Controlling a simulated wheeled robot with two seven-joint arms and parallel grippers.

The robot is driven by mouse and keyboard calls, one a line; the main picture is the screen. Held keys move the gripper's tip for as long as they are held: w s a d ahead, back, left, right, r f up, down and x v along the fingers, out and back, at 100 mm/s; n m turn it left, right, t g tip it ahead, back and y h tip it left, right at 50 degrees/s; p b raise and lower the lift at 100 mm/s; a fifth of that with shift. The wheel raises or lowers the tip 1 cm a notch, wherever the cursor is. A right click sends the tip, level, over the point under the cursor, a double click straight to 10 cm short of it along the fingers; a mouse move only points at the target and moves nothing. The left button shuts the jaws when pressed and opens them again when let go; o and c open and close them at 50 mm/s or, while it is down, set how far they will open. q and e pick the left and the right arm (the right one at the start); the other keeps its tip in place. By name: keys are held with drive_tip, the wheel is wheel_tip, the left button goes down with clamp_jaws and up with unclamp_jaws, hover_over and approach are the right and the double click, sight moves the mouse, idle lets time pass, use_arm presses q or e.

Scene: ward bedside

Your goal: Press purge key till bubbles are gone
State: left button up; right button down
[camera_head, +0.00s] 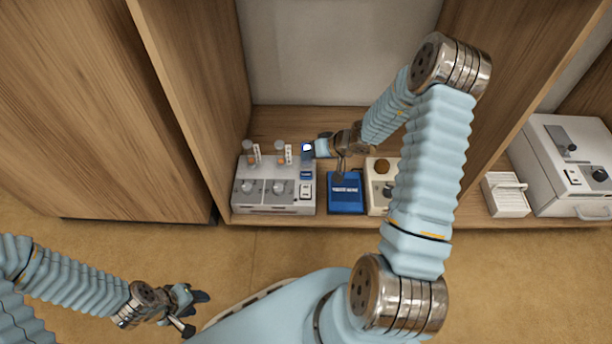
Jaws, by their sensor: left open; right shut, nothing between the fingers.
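A grey pump unit (275,197) with two round knobs stands on the wooden shelf, left of centre. Two small clear cylinders (279,153) with white labels stand at its back. A small blue-framed screen and keys (306,175) sit at its right side. Which key is the purge key, and whether there are bubbles, is too small to tell. My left gripper (193,308) is open and empty, low over the floor at the lower left.
A blue box (346,201) with white lettering stands right of the pump. A white vented box (505,195) and a larger white machine (564,150) stand further right. Wooden side panels enclose the shelf.

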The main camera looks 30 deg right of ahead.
drive_tip(key=b, duration=0.4)
hover_over(309, 175)
wheel_tip(309, 175, down, 5)
drive_tip(key=shift+f, duration=0.15)
drive_tip(key=shift+f+b, duration=0.35)
drive_tip(key=shift+f, duration=0.05)
idle(1.3)
drive_tip(key=shift+f+b, duration=0.35)
drive_tip(key=shift+b, duration=0.75)
drive_tip(key=shift+f+b, duration=0.4)
drive_tip(key=shift+b, duration=0.15)
drive_tip(key=shift+r, duration=0.1)
idle(0.4)
drive_tip(key=shift+r, duration=0.7)
